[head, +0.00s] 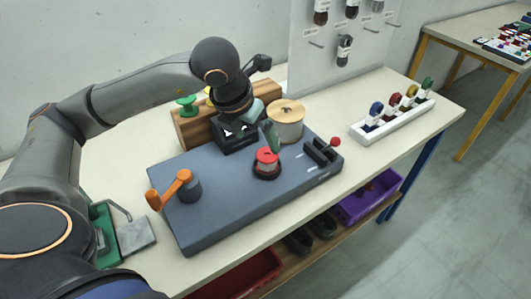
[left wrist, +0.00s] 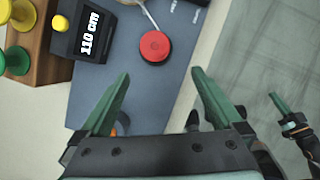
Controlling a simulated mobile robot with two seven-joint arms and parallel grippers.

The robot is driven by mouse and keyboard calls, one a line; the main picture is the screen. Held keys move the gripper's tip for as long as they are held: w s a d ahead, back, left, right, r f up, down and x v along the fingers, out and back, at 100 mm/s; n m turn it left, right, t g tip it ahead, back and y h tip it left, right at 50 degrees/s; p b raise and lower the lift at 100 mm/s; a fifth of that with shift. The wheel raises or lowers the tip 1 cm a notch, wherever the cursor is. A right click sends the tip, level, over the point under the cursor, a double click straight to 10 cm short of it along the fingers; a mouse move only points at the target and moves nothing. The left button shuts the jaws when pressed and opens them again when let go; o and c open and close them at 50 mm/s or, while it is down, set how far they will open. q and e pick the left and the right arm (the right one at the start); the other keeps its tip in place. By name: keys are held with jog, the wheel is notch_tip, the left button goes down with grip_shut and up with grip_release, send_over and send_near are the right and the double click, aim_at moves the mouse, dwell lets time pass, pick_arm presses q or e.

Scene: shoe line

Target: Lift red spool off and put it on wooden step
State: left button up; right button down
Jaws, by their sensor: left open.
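The red spool (head: 267,157) sits on a dark round holder on the grey-blue base plate. It also shows from above in the left wrist view (left wrist: 155,46). My left gripper (head: 271,136) is just above and behind it in the head view. In the left wrist view its two green fingers (left wrist: 160,74) are apart and empty, and the spool lies beyond the tips. The wooden step (head: 188,131) stands behind the plate at left, with green and yellow spools on it. It also shows in the left wrist view (left wrist: 45,75). What seems my right gripper (left wrist: 281,106) shows in part there.
A large pale spool (head: 286,122) stands behind. A white rack (head: 393,120) is at right.

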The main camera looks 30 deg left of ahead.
aim_at(266, 155)
pick_arm(q)
jog(key=x, duration=0.6)
jog(key=shift+w+a+f+p, duration=0.25)
jog(key=shift+a+f+p, duration=0.05)
jog(key=shift+w+f, duration=0.35)
jog(key=shift+f, duration=0.15)
jog(key=p+x, duration=0.1)
jog(key=x, duration=0.3)
jog(key=shift+w+a, duration=0.15)
jog(key=shift+w, duration=0.1)
jog(key=shift+c, duration=0.2)
grip_shut()
